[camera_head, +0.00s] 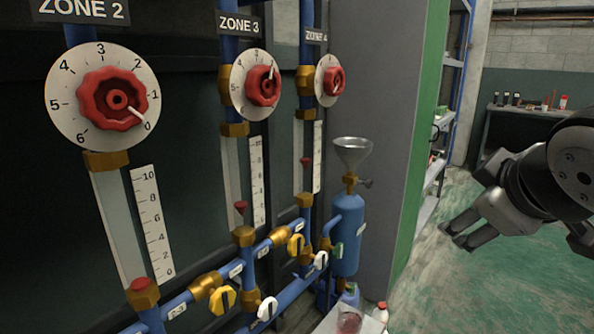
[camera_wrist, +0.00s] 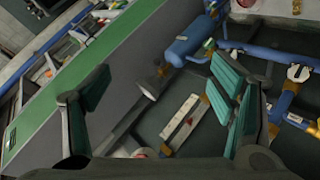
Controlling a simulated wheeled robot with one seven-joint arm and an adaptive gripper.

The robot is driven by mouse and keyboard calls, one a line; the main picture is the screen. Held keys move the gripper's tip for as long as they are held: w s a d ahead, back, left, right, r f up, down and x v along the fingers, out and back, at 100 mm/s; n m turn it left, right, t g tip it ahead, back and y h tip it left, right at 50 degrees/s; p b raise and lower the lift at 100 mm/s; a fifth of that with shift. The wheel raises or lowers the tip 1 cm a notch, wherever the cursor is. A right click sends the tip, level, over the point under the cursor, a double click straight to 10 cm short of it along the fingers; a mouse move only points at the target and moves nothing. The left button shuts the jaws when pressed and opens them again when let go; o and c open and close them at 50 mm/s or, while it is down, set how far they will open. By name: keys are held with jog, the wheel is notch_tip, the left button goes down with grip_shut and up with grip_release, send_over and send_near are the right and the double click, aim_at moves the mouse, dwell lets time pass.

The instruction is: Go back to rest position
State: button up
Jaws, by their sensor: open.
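My gripper (camera_head: 456,233) is at the right side of the head view, in front of the open green floor. The blue cylinder (camera_head: 347,232) with a metal funnel (camera_head: 352,152) on top stands to the left of my gripper. The funnel shows between the fingers in the wrist view (camera_wrist: 150,88), farther off.
Red dials for zone 2 (camera_head: 113,99), zone 3 (camera_head: 263,86) and zone 4 (camera_head: 333,81) line the left panel. Blue pipes with yellow and white valves run below. A grey-green partition (camera_head: 385,140) stands behind the cylinder. A workbench (camera_head: 525,112) is at the back right. Green floor (camera_head: 420,290) is clear.

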jog(key=s+a+f+m+g+y, duration=0.1)
jog(key=s+a+f+m+g, duration=0.2)
jog(key=s, duration=0.5)
jog(key=s+a+f+m+g+y, duration=0.1)
jog(key=s+f+m+g, duration=0.15)
jog(key=s+f, duration=0.35)
jog(key=s+a+f+m+g+y, duration=0.1)
jog(key=s+a+f+m+g, duration=0.2)
jog(key=s, duration=0.6)
notch_tip(320, 180, up, 24)
jog(key=n+t+p, duration=0.1)
jog(key=t+p, duration=0.1)
jog(key=p, duration=2)
jog(key=shift+d+f, duration=0.25)
jog(key=shift+d, duration=0.1)
jog(key=shift+n, duration=0.25)
